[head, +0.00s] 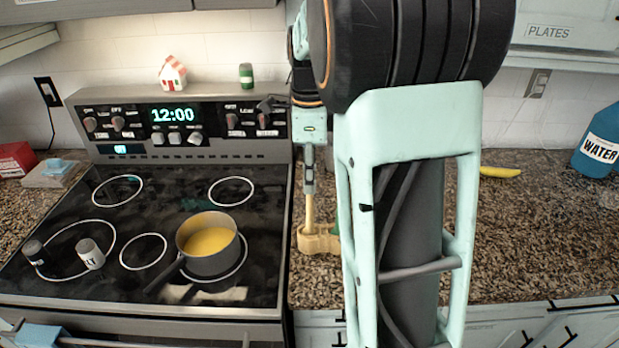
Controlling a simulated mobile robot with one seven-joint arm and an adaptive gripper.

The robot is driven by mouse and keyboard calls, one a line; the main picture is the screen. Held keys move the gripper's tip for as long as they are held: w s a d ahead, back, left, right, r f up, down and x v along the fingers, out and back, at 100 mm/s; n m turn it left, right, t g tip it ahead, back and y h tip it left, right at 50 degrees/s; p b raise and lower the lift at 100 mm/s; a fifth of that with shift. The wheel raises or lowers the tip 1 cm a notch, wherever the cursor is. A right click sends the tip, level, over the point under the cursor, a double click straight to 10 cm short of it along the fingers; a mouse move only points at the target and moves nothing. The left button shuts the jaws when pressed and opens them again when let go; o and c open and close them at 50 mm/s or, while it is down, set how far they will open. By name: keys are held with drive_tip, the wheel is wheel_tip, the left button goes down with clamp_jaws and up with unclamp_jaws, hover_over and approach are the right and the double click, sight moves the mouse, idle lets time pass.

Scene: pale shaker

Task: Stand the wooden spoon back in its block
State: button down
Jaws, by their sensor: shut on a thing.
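The wooden spoon (309,209) is a pale tan stick, upright below my gripper (310,186). My gripper points down and is shut on the spoon's upper part. The block (316,243) is a low, tan wooden piece on the granite counter, just right of the stove. The spoon's lower end meets the block in the picture; I cannot tell whether it is in a hole or in front of or behind it. My arm hides the block's right side.
A pot (212,247) of yellow food stands on the stove (150,275), its handle toward the front left. Two shakers, one labelled (90,254) and one dark (35,252), are at the left. A yellow banana-like thing (499,172) and a blue water jug (599,145) are at the right.

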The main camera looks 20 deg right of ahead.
drive_tip(key=shift+f, duration=0.2)
drive_tip(key=c, duration=1.8)
unclamp_jaws()
drive_tip(key=shift+c, duration=0.2)
